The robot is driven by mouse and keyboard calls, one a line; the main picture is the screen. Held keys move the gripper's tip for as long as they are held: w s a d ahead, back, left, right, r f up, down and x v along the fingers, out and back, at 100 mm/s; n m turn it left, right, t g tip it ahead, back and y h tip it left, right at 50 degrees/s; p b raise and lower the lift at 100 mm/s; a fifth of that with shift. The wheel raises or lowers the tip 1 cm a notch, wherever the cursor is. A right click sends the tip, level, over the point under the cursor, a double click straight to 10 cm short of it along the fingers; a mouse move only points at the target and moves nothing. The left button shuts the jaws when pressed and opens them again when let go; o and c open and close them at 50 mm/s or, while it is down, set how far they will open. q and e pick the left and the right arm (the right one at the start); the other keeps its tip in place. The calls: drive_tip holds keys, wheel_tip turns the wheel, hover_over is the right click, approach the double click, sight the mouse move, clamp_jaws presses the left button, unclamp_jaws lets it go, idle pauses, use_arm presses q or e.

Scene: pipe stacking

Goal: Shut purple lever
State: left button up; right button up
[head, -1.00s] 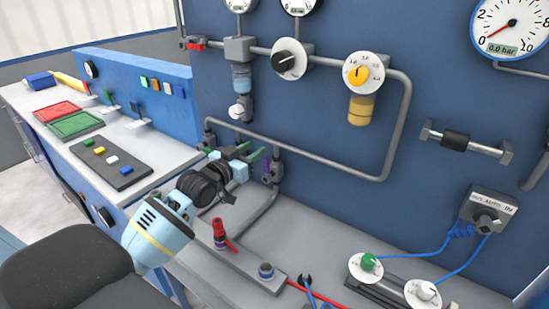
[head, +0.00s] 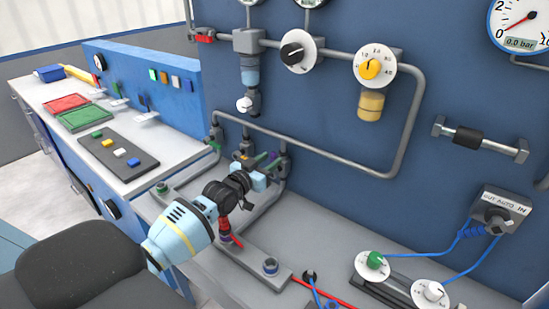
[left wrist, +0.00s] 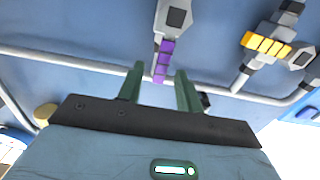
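The purple lever (left wrist: 163,62) hangs from a grey valve on the pipe in the left wrist view. In the head view only a small purple part (head: 272,156) shows at the vertical pipe, partly hidden by my gripper. My left gripper (left wrist: 160,70) has its two green fingers apart, with the purple lever between or just beyond them in the picture; contact cannot be told. In the head view my left gripper (head: 267,161) is right at the purple valve. My right gripper is not in view.
A valve with an orange lever (left wrist: 266,45) sits on the pipe to the right of the purple one. A red lever (head: 226,228) stands close below my left wrist. The grey bench top (head: 310,235) is fairly clear in front of the panel.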

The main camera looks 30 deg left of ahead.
use_arm(q)
drive_tip(key=shift+w+d, duration=0.1)
drive_tip(key=shift+w, duration=1.3)
clamp_jaws()
